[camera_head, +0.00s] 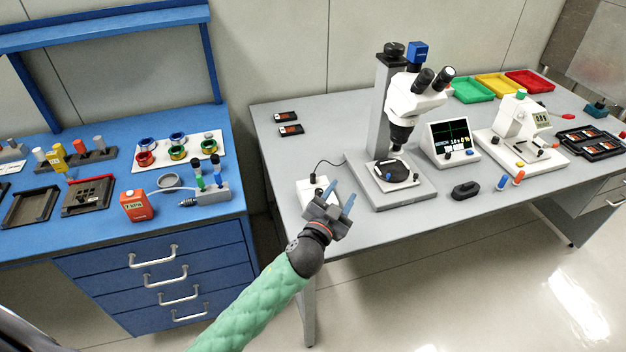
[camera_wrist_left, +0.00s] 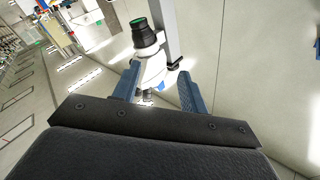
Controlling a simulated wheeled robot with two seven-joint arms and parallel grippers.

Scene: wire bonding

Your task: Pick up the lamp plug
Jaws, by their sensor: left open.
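My left gripper (camera_head: 338,207) is open, with its blue fingers apart over the near left part of the grey table, beside a white box (camera_head: 308,191). A small dark plug (camera_head: 313,178) stands on top of this box, with a black cable leading off toward the microscope. The gripper hides part of the box. My right gripper is not in view.
The microscope (camera_head: 404,100) and its base (camera_head: 418,192) stand right of the gripper. A screen unit (camera_head: 450,143) and a white machine (camera_head: 514,125) are farther right. The blue bench (camera_head: 100,232) holds several parts.

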